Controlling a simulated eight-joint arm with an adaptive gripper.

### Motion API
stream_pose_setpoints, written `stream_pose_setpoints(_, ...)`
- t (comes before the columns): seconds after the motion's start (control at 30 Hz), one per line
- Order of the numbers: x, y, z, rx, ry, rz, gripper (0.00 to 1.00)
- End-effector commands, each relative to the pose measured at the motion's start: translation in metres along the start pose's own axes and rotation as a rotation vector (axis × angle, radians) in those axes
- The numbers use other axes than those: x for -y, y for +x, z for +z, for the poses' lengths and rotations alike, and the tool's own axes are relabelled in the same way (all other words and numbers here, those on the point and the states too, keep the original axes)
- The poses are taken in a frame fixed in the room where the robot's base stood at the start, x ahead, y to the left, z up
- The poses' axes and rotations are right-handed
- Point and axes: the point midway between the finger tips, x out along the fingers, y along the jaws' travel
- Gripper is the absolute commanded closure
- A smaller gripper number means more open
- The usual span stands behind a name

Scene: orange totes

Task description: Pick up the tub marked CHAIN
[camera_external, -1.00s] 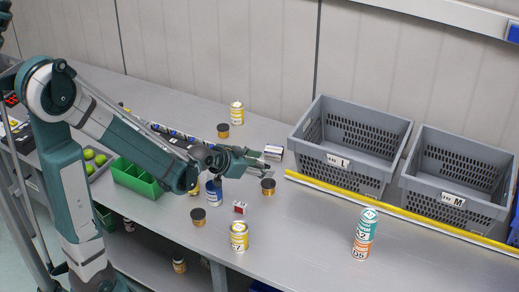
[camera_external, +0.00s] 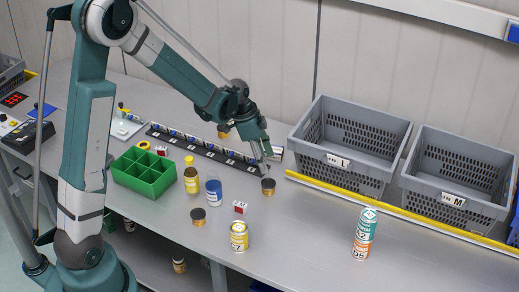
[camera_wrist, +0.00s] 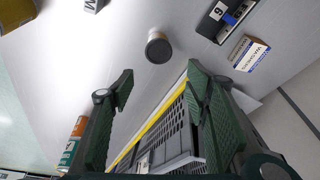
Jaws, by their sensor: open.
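No CHAIN mark is legible in either view. Several small tubs with dark lids stand on the bench. One tub (camera_external: 268,186) is just below and in front of my gripper (camera_external: 264,158), and appears between and beyond the fingertips in the wrist view, as a dark-lidded tub (camera_wrist: 158,48). A second tub (camera_external: 198,216) stands left of it, nearer the front. A third tub (camera_external: 223,131) is at the back, partly hidden by my arm. My gripper, with fingers wide apart in the wrist view (camera_wrist: 160,80), is open and empty, pointing down.
Grey crates L (camera_external: 340,180) and M (camera_external: 440,215) stand right behind a yellow strip (camera_external: 345,196). Stacked cans (camera_external: 364,233), a yellow can (camera_external: 239,237), a blue bottle (camera_external: 214,191), a small red-white box (camera_external: 240,208) and a green bin (camera_external: 145,188) are nearby. A WASHERS box (camera_wrist: 249,53) lies close.

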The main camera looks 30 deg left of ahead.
Motion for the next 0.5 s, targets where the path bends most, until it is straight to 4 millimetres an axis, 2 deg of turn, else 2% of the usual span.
stream_pose_setpoints(0.17, 0.001, -0.006, 0.001, 0.035, 0.048, 0.057, 0.53)
stream_pose_setpoints(0.23, 0.001, 0.007, 0.005, 0.033, 0.046, 0.054, 0.53)
stream_pose_setpoints(0.5, -0.001, 0.036, 0.014, 0.032, 0.044, 0.052, 0.53)
